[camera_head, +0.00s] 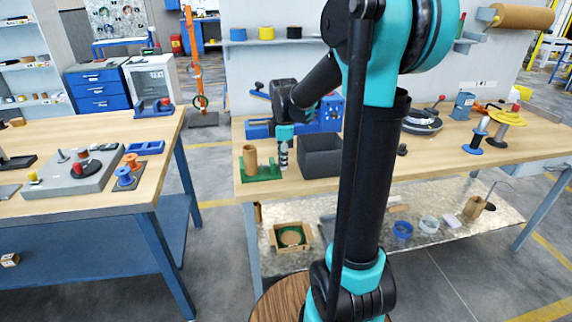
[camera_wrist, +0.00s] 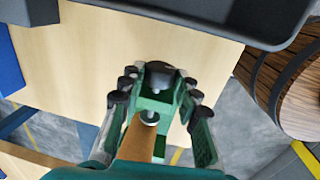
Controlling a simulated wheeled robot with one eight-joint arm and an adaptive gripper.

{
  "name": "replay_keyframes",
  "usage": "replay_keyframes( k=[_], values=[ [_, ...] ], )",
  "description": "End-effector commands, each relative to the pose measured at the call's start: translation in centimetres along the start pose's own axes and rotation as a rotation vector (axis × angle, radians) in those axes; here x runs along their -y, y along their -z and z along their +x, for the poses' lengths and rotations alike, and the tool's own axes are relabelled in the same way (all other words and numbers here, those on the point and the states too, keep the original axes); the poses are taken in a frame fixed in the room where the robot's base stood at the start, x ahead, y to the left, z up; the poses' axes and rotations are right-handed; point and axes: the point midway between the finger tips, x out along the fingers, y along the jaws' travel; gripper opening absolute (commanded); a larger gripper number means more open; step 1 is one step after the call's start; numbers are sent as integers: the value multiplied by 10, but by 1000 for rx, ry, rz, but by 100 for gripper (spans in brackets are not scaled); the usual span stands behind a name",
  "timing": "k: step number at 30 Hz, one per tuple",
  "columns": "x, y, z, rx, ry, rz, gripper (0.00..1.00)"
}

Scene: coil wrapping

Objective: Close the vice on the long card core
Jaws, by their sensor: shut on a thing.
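The long card core (camera_head: 250,158) stands upright at the green vice (camera_head: 262,177), near the left front of the middle bench. In the wrist view, the brown core (camera_wrist: 137,142) shows at the bottom, partly covered by my gripper's body. The vice (camera_wrist: 152,104) lies beyond it, with a dark grey rounded part (camera_wrist: 160,75) at its far end. My gripper (camera_head: 284,152) points down at the right end of the vice. In the wrist view, my gripper (camera_wrist: 160,80) has a finger on each side of that end and is shut on it. The exact contact is hard to see.
A dark grey open bin (camera_head: 320,158) stands close to the right of my gripper, and its rim (camera_wrist: 200,24) crosses the top of the wrist view. A blue machine (camera_head: 326,116) is behind. The bench's front edge runs close by the vice.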

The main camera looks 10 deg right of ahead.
Motion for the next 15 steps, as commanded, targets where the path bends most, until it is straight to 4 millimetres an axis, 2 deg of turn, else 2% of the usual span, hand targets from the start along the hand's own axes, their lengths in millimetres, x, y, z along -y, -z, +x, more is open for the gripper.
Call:
replay_keyframes(
  k=[6, 15],
  values=[
    [-4, -1, 0, 2, 136, 0, 13],
    [-4, -1, 0, 2, 149, 1, 13]
  ],
)
